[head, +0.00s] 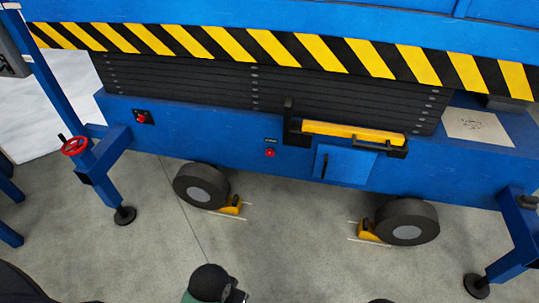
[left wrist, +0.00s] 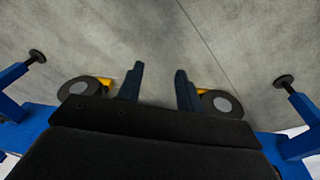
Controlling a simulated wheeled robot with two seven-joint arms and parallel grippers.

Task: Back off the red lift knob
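A small red knob (head: 270,153) sits on the blue chassis (head: 230,140) of the lift, under a small label, in the middle of the head view. Another small red knob (head: 142,118) sits on a dark plate farther left. I cannot tell from the pictures which one is the lift knob. Neither knob shows in the left wrist view. My left gripper (left wrist: 157,80) has its two fingers apart with nothing between them, over the floor. It is clear of both knobs. My right gripper is not in view.
A red handwheel (head: 75,146) is on the left outrigger. A yellow bar (head: 350,131) in a black bracket projects right of the middle knob. Wheels (head: 201,186) with yellow chocks (head: 231,205) stand below. Striped edging (head: 270,47) runs above. The concrete floor in front is mostly clear.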

